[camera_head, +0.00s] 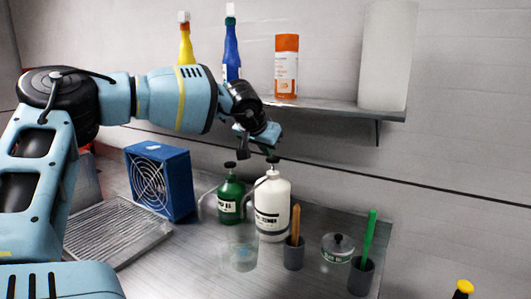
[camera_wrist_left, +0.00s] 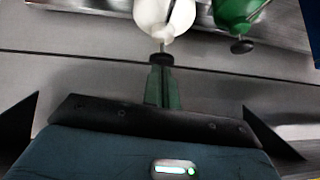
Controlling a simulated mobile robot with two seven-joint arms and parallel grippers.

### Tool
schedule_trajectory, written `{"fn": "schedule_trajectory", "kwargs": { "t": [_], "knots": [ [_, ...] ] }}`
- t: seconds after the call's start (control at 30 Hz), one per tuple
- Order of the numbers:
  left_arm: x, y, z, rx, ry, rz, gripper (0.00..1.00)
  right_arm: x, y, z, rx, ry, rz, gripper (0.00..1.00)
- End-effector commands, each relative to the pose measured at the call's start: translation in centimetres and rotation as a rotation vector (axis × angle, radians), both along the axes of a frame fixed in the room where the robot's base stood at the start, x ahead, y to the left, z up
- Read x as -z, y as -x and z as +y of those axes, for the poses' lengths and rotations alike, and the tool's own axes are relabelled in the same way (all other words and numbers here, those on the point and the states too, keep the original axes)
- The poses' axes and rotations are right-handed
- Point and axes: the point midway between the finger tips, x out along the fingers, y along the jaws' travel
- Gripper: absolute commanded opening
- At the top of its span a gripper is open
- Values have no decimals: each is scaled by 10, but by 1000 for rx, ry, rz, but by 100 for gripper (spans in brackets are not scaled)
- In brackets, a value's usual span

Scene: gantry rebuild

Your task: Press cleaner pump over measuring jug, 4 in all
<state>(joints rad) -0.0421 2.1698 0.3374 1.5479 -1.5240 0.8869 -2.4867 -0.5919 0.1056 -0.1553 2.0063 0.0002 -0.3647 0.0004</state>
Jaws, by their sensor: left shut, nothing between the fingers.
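The white pump bottle (camera_head: 272,210), with a dark label that seems to read cleaner, stands upright on the metal counter. Its black pump head (camera_head: 273,160) is on top, and a thin grey spout curves left toward the jug. The clear measuring jug (camera_head: 243,250) stands just in front and to the left, faint against the counter. My left gripper (camera_head: 270,152) is shut and empty, its fingertips right at the pump head. In the left wrist view the shut fingers (camera_wrist_left: 162,88) meet the black pump head (camera_wrist_left: 162,59); I cannot tell whether it is pressed down. My right gripper is not in view.
A green pump bottle (camera_head: 231,197) stands close left of the white one. Two grey cups (camera_head: 294,255) (camera_head: 361,278) with handles and a lidded pot (camera_head: 338,247) stand to the right. A blue fan box (camera_head: 160,180) is left. A shelf (camera_head: 330,107) with bottles is above.

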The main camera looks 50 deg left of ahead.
Motion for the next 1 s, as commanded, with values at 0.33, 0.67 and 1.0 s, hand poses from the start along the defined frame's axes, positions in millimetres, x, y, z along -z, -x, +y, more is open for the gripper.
{"fn": "schedule_trajectory", "kwargs": {
  "t": [0.33,0.67,1.0],
  "knots": [
    [-32,18,-11,-3,-2,-6,0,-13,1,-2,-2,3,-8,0],
    [-32,18,-12,-5,-1,-4,0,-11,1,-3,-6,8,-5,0],
    [-32,18,-12,-4,-1,-5,0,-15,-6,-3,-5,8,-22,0]
  ]
}}
